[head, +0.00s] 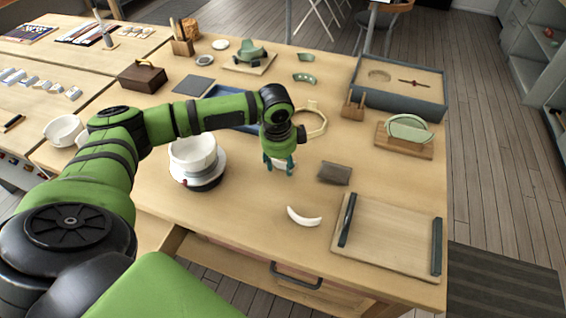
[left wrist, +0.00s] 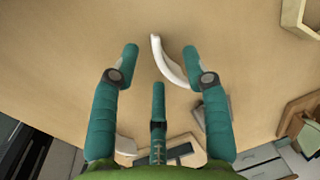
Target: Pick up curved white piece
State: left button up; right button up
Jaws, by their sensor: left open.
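My left gripper (head: 279,168) points down over the middle of the table, with its teal fingers open. In the left wrist view, a curved white piece (left wrist: 170,64) lies on the wood between the spread fingertips, close to the right-hand finger. In the head view the fingers mostly hide this spot, and only a little white shows there. Another curved white piece (head: 304,216) lies in the open, nearer the table's front edge. A white shape (left wrist: 126,145) is partly seen low in the left wrist view. My right gripper is not in view.
A dark grey block (head: 334,173) lies right of the gripper. A board with black handles (head: 385,240) is at front right. White bowls (head: 193,152) stand to the left. An octagonal wooden frame (head: 322,129) lies behind, and a green plate (head: 409,128) stands in a holder at right.

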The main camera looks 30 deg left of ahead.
pick_arm(q)
jog(key=shift+w+f, duration=0.1)
jog(key=shift+f, duration=0.4)
grip_shut()
jog(key=shift+r, duration=0.15)
